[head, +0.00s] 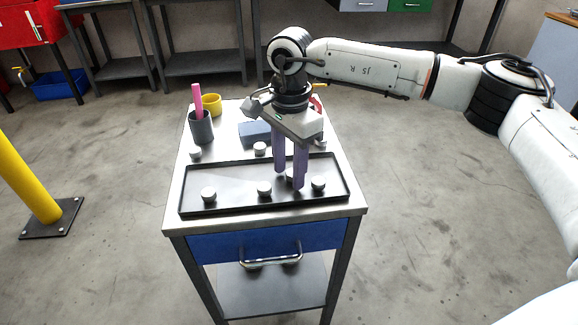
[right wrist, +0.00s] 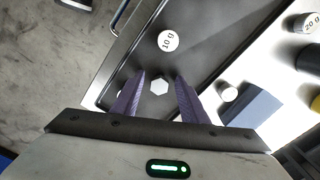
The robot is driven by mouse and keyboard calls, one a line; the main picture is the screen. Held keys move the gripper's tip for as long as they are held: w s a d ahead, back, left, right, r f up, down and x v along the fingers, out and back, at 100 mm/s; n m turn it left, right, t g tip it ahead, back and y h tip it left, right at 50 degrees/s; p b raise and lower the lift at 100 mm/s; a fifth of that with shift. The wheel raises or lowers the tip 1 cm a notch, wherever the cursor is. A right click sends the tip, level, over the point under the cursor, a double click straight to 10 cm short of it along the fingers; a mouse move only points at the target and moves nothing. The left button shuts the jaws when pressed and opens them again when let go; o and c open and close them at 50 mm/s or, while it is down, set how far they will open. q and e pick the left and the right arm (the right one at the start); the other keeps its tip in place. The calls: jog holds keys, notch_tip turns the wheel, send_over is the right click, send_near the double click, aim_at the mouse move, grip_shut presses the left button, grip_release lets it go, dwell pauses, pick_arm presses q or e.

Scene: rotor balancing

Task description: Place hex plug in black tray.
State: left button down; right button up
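The black tray (head: 235,172) lies on the table top with several pale round pieces in it. My right gripper (head: 290,180) points down over the right half of the tray, its purple fingers apart. In the right wrist view, the white hex plug (right wrist: 159,86) shows between the open fingertips (right wrist: 160,78), with a gap on each side. It is over the tray floor; I cannot tell if it touches it. In the head view a finger partly hides a pale piece there. My left gripper is not in view.
A piece marked 10 g (right wrist: 168,40) sits in the tray near the fingers. Behind the tray are a blue block (head: 254,132), a dark cup (head: 201,128) with a pink stick, a yellow cup (head: 211,104) and loose pieces, one marked 20 g (right wrist: 308,22).

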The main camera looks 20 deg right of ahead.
aim_at(289, 174)
pick_arm(q)
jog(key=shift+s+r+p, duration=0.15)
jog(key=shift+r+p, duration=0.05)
jog(key=shift+p, duration=0.2)
pick_arm(e)
notch_tip(289, 174, up, 12)
jog(key=shift+r, duration=0.15)
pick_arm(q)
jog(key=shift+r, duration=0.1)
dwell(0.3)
